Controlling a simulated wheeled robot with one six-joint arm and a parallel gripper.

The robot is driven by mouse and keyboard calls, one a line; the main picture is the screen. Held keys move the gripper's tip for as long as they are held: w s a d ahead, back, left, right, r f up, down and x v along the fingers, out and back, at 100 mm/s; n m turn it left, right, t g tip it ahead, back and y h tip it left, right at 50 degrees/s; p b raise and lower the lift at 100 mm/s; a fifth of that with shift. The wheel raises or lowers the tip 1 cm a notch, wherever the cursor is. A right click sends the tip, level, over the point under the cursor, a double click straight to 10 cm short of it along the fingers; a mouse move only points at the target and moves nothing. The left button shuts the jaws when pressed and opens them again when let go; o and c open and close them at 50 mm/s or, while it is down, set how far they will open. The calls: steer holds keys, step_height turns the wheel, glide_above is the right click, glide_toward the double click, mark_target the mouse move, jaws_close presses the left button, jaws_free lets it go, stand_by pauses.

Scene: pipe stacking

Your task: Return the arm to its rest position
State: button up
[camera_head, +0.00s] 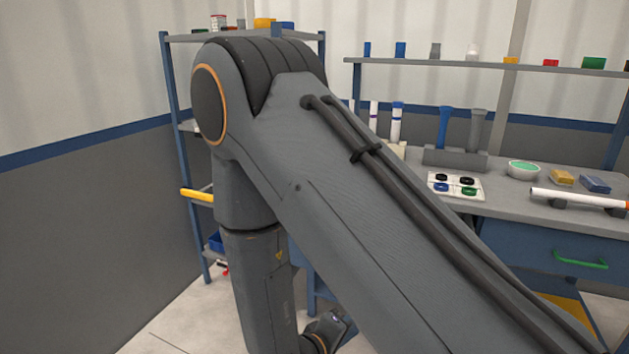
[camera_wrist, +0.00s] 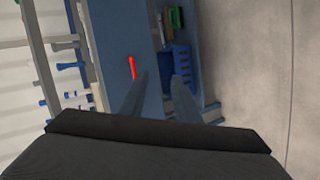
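My arm crosses the middle of the head view, bent at a large joint, with its lower link hanging down. A wrist part shows at the bottom of that view, but the fingers cannot be made out there. In the wrist view my gripper (camera_wrist: 160,84) shows two grey fingers apart, with nothing held between them. They are in front of a blue cabinet side (camera_wrist: 118,25); the distance is hard to judge.
A shelf rack (camera_head: 176,100) stands behind my arm at the left wall. The bench holds a grey holder (camera_head: 455,159) with blue and grey pieces, a ring tray (camera_head: 440,191) and a bowl (camera_head: 523,171). A blue bin (camera_wrist: 181,62) shows near the fingers. Floor (camera_wrist: 250,60) is clear at right.

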steer(key=w+a+r+m+g+y+p, duration=0.2)
steer(key=w+a+r+m+y, duration=0.15)
steer(key=y, duration=0.25)
steer(key=s+d+r+m+g+y+p, duration=0.1)
steer(key=s+d+r+m+g+y, duration=0.15)
steer(key=r, duration=0.35)
steer(key=s+d+r+m+g+p, duration=0.1)
steer(key=s+d+r+g, duration=0.1)
steer(key=s+d+r, duration=0.3)
steer(key=s+d+r+g+p, duration=0.1)
steer(key=s+d+r+g, duration=0.2)
steer(key=s, duration=0.7)
steer(key=d+r, duration=0.2)
steer(key=d, duration=0.1)
steer(key=shift+s+d+m+p, duration=0.2)
steer(key=shift+s+m+p, duration=0.1)
steer(key=shift+m, duration=0.1)
